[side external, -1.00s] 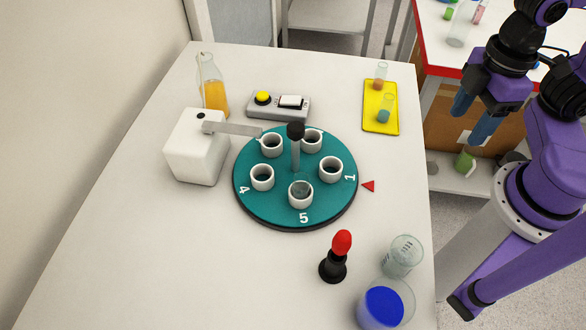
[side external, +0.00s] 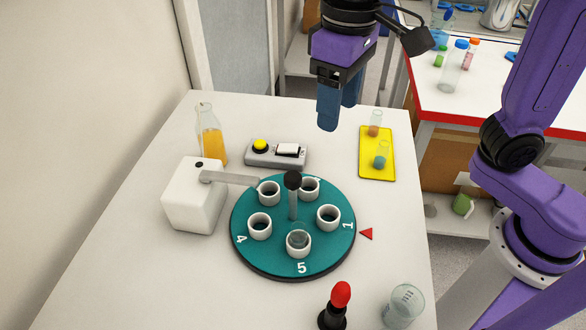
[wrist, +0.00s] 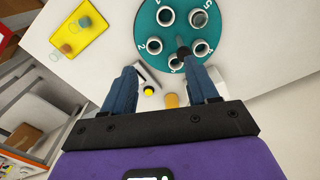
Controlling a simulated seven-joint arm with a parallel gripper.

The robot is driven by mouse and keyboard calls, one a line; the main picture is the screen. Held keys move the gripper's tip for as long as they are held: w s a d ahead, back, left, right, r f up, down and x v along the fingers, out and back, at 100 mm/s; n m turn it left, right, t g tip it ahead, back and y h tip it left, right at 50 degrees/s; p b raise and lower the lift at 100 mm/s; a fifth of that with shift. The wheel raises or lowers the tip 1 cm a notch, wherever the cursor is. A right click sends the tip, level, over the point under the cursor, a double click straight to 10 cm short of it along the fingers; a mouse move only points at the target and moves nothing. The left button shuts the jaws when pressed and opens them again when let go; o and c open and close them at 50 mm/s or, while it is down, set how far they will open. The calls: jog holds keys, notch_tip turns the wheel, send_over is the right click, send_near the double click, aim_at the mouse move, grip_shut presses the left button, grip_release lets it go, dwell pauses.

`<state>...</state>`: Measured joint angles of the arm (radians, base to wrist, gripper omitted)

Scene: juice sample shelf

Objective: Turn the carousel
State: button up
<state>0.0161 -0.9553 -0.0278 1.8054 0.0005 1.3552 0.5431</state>
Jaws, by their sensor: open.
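The carousel (side external: 278,214) is a round teal turntable on the white table, with several white cup holders and a black-knobbed central post (side external: 292,180). The number 1 faces right by the red pointer (side external: 366,233), 5 faces front and 4 faces left. The holder at 5 (side external: 298,243) seems to hold a clear vessel. In the wrist view the carousel (wrist: 180,31) lies beyond the fingertips. My gripper (side external: 339,115) is open and empty, raised over the table's far side, behind and apart from the carousel. Its spread blue fingers also show in the wrist view (wrist: 162,73).
A white box with a grey arm (side external: 195,197) reaches over the carousel's left edge. Behind stand an orange juice bottle (side external: 210,144) and a button box (side external: 275,155). A yellow tray (side external: 376,168) is at right. A red-topped black object (side external: 340,296) and a glass beaker (side external: 403,304) stand in front.

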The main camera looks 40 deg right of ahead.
aim_at(293, 176)
jog(key=w+a+r+m, duration=0.3)
jog(key=a+r, duration=0.1)
jog(key=a, duration=0.2)
notch_tip(293, 176, down, 17)
jog(key=shift+s+f, duration=0.1)
jog(key=shift+f, duration=0.05)
dwell(0.4)
grip_shut()
